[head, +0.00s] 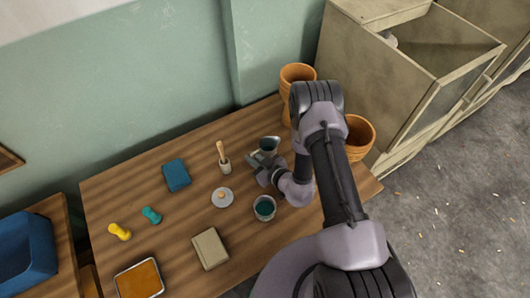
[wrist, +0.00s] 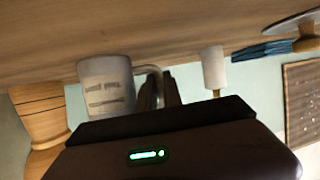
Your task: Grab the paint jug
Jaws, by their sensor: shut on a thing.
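The paint jug (head: 269,144) is a small grey-white vessel with a dark inside, standing toward the back right of the wooden table in the head view. In the wrist view, which is upside down, the jug (wrist: 106,92) shows a pale body with dark printed marks and a curved handle. My gripper (head: 254,161) is at the jug's near left side. In the wrist view my gripper (wrist: 165,88) has its jaws closed on the jug's handle. The jug looks upright; whether its base touches the table is hard to tell.
A cup of teal paint (head: 264,209) stands close in front of my wrist. A blue book (head: 176,175) lies farther left.

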